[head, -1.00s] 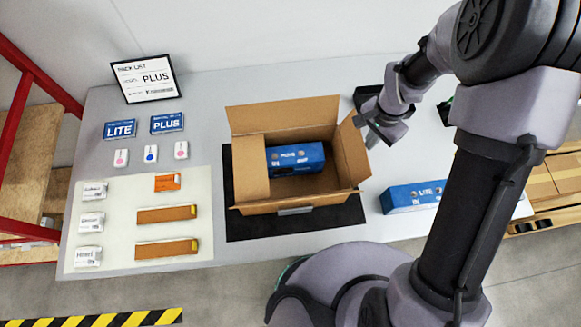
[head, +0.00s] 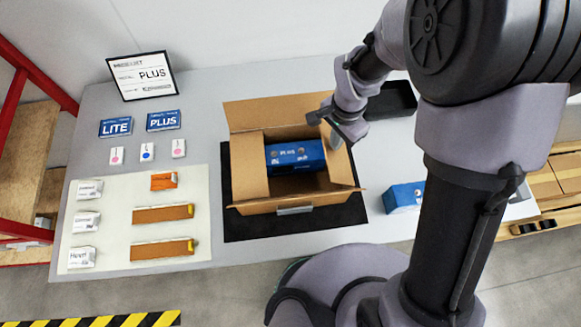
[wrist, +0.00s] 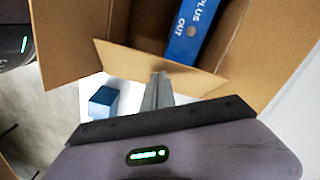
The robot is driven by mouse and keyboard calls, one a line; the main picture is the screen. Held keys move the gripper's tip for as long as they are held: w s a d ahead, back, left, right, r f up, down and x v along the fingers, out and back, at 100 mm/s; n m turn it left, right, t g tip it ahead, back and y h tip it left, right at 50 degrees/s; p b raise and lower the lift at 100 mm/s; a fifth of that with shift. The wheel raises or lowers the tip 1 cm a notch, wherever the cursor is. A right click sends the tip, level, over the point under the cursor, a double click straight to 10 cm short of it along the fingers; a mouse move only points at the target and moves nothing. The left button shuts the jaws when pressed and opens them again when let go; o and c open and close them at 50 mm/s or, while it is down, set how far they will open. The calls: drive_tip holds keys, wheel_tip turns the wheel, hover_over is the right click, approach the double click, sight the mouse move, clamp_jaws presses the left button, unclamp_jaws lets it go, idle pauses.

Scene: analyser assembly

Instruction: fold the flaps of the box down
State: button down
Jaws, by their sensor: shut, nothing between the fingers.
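The open cardboard box (head: 300,203) stands on a black mat. A blue PLUS unit (head: 296,157) lies inside it, and its end also shows in the wrist view (wrist: 190,32). The back flap (head: 266,113) stands up and leans outward. My gripper (head: 335,140) is shut and empty at the right flap's outer side. In the wrist view its fingertips (wrist: 158,76) meet that flap's edge; contact is unclear.
A blue LITE unit (head: 402,197) lies right of the box, partly behind my arm. A black tray (head: 393,100) is at the back right. A pale mat (head: 115,220) with small cartons and orange parts lies left. A sign (head: 143,76) stands at the back left.

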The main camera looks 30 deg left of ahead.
drive_tip(key=shift+s+a+f, duration=0.2)
drive_tip(key=shift+a+f, duration=0.05)
drive_tip(key=shift+a, duration=0.05)
drive_tip(key=shift+s+a+f+b, duration=0.3)
drive_tip(key=shift+a+f+b, duration=0.15)
drive_tip(key=shift+f+b, duration=0.15)
drive_tip(key=shift+s+a+f+b, duration=0.25)
drive_tip(key=shift+a+f+b, duration=0.2)
drive_tip(key=shift+b, duration=0.2)
drive_tip(key=shift+s+a+f+b, duration=0.2)
drive_tip(key=shift+a+f+b, duration=0.05)
drive_tip(key=shift+f+b, duration=0.45)
drive_tip(key=shift+f, duration=0.25)
wheel_tip(320, 180, up, 8)
drive_tip(key=f+p, duration=0.1)
drive_tip(key=p, duration=0.4)
hover_over(325, 146)
drive_tip(key=shift+s+a+r, duration=0.15)
drive_tip(key=shift+a+r, duration=0.1)
drive_tip(key=shift+a, duration=0.05)
